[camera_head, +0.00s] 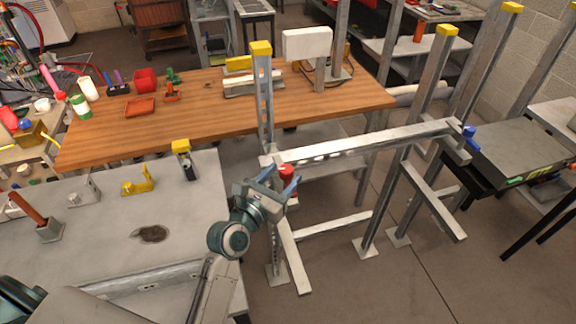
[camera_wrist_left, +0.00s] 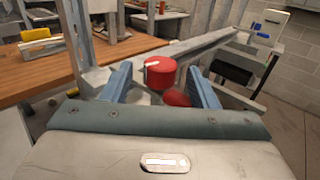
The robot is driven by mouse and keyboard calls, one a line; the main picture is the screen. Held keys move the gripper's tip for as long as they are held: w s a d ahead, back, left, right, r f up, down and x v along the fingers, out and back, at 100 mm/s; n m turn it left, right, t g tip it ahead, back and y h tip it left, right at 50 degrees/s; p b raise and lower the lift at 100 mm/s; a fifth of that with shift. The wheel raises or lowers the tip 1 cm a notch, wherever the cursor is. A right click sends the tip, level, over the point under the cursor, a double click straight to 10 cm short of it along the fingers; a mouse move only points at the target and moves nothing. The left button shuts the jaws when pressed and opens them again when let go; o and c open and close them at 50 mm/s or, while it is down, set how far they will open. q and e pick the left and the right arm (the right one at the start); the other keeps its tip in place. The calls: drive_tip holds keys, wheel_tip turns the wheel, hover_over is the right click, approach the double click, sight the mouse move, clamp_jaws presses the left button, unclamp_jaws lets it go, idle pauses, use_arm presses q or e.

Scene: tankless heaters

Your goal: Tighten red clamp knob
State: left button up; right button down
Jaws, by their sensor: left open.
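The red clamp knob (camera_head: 286,171) is a small red cylinder at the left end of the metal frame's crossbar. In the left wrist view the red knob (camera_wrist_left: 160,72) has a white mark on its top. A second rounded red part (camera_wrist_left: 177,98) shows just below it. My left gripper (camera_head: 284,184) is open, with its two blue fingers on either side of the knob. In the left wrist view the left gripper's fingers (camera_wrist_left: 160,88) stand apart, with gaps to the knob; I see no contact. My right gripper is not in view.
The metal frame (camera_head: 365,139) with yellow-capped posts stands around the knob. A blue knob (camera_head: 469,131) sits at the crossbar's right end. A wooden bench (camera_head: 205,113) with tools is behind, and a grey table (camera_head: 120,235) with fixtures is at left.

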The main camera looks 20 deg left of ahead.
use_arm(q)
drive_tip(key=shift+x, duration=1.2)
drive_tip(key=shift+r, duration=0.15)
drive_tip(key=shift+w, duration=0.2)
drive_tip(key=c, duration=1)
